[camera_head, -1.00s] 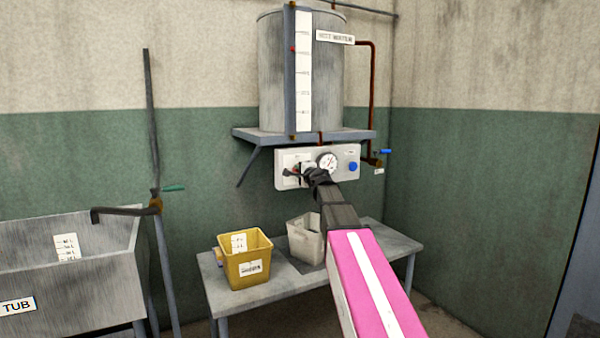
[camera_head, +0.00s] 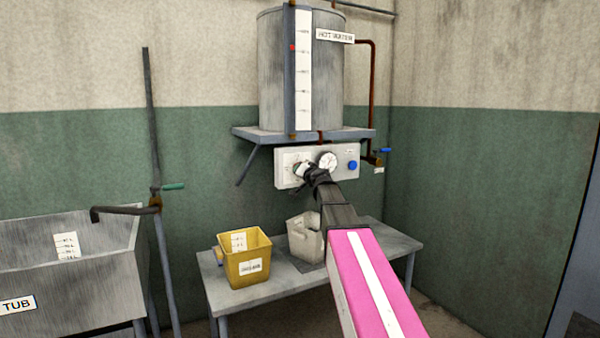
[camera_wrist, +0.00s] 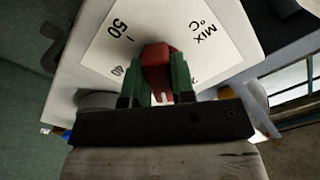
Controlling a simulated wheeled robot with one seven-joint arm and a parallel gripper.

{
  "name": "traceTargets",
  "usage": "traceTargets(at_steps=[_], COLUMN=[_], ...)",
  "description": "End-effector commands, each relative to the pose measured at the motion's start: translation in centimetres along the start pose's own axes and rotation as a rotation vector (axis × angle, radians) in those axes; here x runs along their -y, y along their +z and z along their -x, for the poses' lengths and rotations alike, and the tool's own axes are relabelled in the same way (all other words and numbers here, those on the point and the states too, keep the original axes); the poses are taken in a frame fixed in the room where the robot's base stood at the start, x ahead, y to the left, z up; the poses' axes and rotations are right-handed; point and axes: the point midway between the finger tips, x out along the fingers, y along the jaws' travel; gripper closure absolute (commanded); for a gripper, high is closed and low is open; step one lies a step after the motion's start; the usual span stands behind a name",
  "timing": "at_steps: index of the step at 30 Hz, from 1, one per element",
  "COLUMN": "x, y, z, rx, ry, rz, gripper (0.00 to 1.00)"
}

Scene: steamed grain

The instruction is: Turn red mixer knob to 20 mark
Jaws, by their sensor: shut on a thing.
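The red mixer knob (camera_wrist: 156,62) sits on a white scale plate (camera_wrist: 109,35) marked "MIX °C" in the wrist view. The marks 50 and 40 show beside it; the 20 mark is not readable. My gripper (camera_wrist: 158,80) is shut on the knob, with one green finger on each side of it. In the head view my gripper (camera_head: 306,172) is at the left part of the white mixer panel (camera_head: 284,169) and hides the knob. Which mark the knob points to cannot be told.
A round dial (camera_head: 328,162) and a blue knob (camera_head: 352,165) are on the same panel, right of my gripper. A metal tank (camera_head: 275,75) stands on the shelf above. A yellow bin (camera_head: 245,262) and a white bin (camera_head: 305,238) stand on the bench below.

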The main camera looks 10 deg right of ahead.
Motion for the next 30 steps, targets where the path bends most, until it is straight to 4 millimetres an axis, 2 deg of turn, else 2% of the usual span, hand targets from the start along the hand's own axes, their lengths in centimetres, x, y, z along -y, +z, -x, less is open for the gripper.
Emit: traceTargets(at_steps=[15,22,30], x=[-0.28,-0.35,-0.38], y=[0.11,0.09,0.09], z=[0.08,0.09,0.1], rx=[0.003,0.004,0.004], ry=[-0.001,-0.002,-0.002], rz=[0.447,0.57,0.635], gripper=[1.0,1.0,1.0])
